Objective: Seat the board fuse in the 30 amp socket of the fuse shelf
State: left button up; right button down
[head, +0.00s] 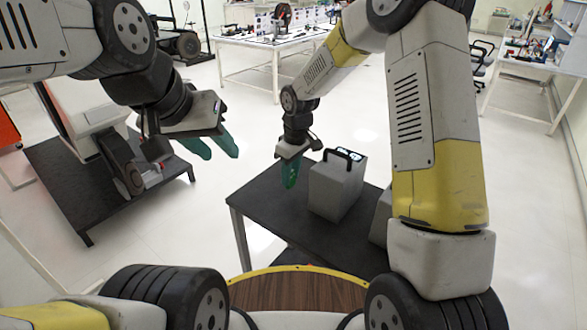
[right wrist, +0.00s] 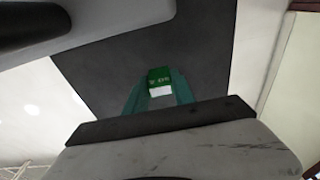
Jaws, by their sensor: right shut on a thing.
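My right gripper (head: 291,173) hangs over the dark table, left of the grey box. In the right wrist view its green fingers (right wrist: 159,92) are shut on the board fuse (right wrist: 159,78), a small green block with white print and a white lower face. In the head view the fuse cannot be made out at the fingers. My left gripper (head: 213,146) is at the upper left, its two green fingers apart and nothing visible between them. I cannot make out the fuse shelf or its 30 amp socket in either view.
A grey box (head: 337,190) with a black handle stands on the dark table (head: 268,205). Another grey thing there is partly hidden by my right arm. A black platform (head: 62,175) carrying grey equipment stands at left. The table's left front part is clear.

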aim_at(291, 187)
jog(key=shift+f, duration=1.4)
jog(key=shift+f, duration=0.1)
jog(key=c, duration=1.1)
grip_release()
jog(key=shift+o, duration=0.2)
